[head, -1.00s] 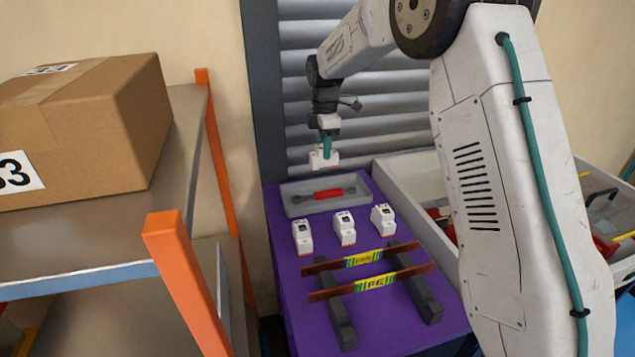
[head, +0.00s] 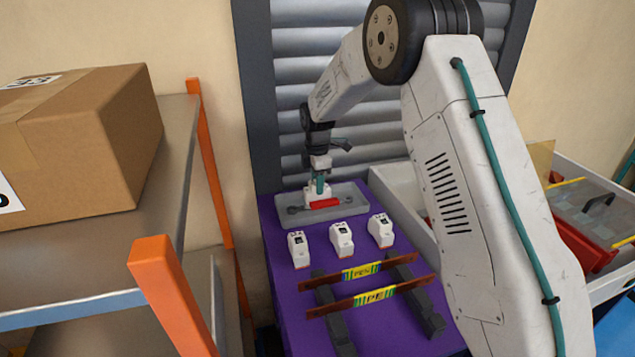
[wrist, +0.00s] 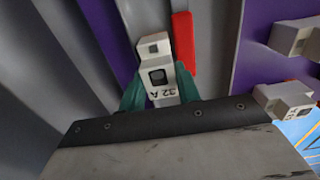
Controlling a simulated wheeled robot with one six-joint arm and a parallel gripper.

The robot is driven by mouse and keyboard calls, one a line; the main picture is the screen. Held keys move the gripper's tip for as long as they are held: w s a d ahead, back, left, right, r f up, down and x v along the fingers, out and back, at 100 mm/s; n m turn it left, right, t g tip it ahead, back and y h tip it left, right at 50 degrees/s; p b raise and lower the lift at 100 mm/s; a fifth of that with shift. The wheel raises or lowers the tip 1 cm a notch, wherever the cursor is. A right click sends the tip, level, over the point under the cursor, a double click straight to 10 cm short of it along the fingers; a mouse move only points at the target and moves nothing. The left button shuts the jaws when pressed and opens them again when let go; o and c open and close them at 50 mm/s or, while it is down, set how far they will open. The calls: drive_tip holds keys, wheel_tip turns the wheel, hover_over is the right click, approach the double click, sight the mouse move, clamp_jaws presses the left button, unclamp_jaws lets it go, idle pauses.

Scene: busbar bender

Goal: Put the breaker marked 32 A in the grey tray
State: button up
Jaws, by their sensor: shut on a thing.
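In the head view, my gripper (head: 320,182) holds the breaker (head: 315,195) upright at the grey tray (head: 350,213), just behind the red-handled wrench (head: 324,203) lying there. The red handle (wrist: 183,45) is right beside the breaker in the wrist view. I cannot tell whether the breaker touches the tray floor. My gripper is shut on the breaker.
Three more white breakers (head: 299,248) (head: 342,238) (head: 381,229) stand in a row on the purple top (head: 288,305), in front of the tray. Labelled busbars (head: 360,272) lie across dark supports nearer me. An orange-posted shelf (head: 165,270) with a carton (head: 90,140) is left; a bin (head: 580,215) is right.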

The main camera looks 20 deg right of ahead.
drive_tip(key=shift+f, duration=0.1)
drive_tip(key=o, duration=1.1)
drive_tip(key=shift+c, duration=0.2)
